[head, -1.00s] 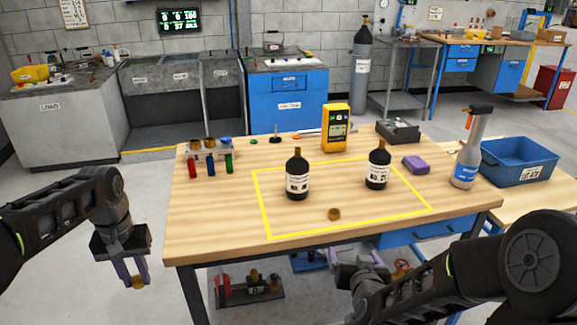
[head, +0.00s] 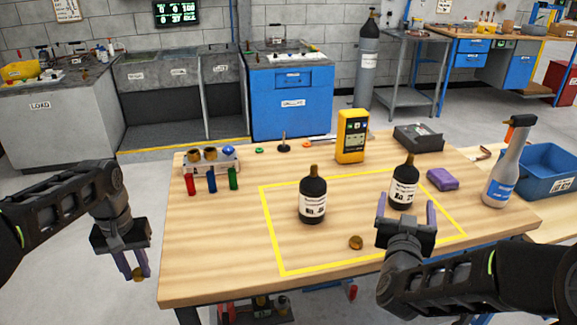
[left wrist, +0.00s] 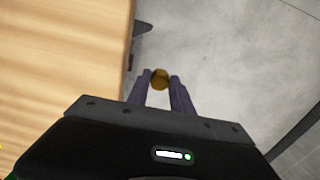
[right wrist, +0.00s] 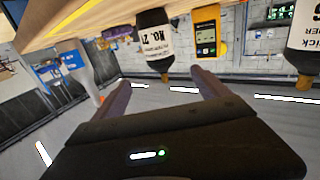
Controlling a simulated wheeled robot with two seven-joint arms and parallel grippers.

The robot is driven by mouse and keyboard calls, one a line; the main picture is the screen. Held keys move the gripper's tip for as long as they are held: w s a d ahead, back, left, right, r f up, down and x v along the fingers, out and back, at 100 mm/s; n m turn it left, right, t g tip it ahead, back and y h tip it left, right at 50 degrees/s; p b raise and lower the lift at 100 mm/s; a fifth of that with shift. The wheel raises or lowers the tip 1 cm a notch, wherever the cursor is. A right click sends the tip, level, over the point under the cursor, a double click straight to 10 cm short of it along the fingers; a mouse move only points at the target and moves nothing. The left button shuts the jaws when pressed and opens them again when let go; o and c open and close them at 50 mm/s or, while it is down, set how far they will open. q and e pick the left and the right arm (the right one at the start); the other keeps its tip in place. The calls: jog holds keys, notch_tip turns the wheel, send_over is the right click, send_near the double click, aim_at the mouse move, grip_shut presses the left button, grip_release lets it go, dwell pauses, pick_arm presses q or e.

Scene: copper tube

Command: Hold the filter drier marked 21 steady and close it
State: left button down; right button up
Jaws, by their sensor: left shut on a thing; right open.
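The filter drier marked 21 (head: 404,186) is a black bottle shape with a white label and a copper neck. It stands upright in the right part of the yellow outline, and also shows in the right wrist view (right wrist: 155,38). My right gripper (head: 406,207) is open just in front of it, a finger to either side in the picture; contact cannot be told. My left gripper (head: 139,272) is shut on a small brass cap (left wrist: 160,78), off the table's left edge. Another brass cap (head: 356,242) lies near the front of the outline.
A second black drier (head: 312,200) stands upright to the left. A rack with vials (head: 210,165), a yellow meter (head: 352,136), a purple block (head: 442,179), a spray bottle (head: 500,170) and a blue bin (head: 553,178) surround the outline. The table's front left (head: 220,250) is clear.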

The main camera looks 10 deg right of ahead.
aim_at(406, 179)
pick_arm(q)
jog(key=shift+w, duration=0.2)
jog(key=shift+s+r, duration=0.15)
jog(key=shift+s, duration=0.05)
jog(key=shift+r+p, duration=0.25)
jog(key=shift+p, duration=0.05)
pick_arm(e)
jog(key=shift+x, duration=3.5)
jog(key=shift+r, duration=0.1)
jog(key=shift+w, duration=0.1)
pick_arm(q)
jog(key=shift+r, duration=0.15)
pick_arm(e)
jog(key=shift+w+d+r, duration=0.1)
jog(key=shift+w+d, duration=0.1)
jog(key=shift+w, duration=0.05)
pick_arm(q)
jog(key=shift+r+p, duration=0.35)
jog(key=shift+p, duration=0.15)
pick_arm(e)
jog(key=x, duration=0.4)
jog(key=shift+w, duration=0.2)
jog(key=shift+c, duration=0.3)
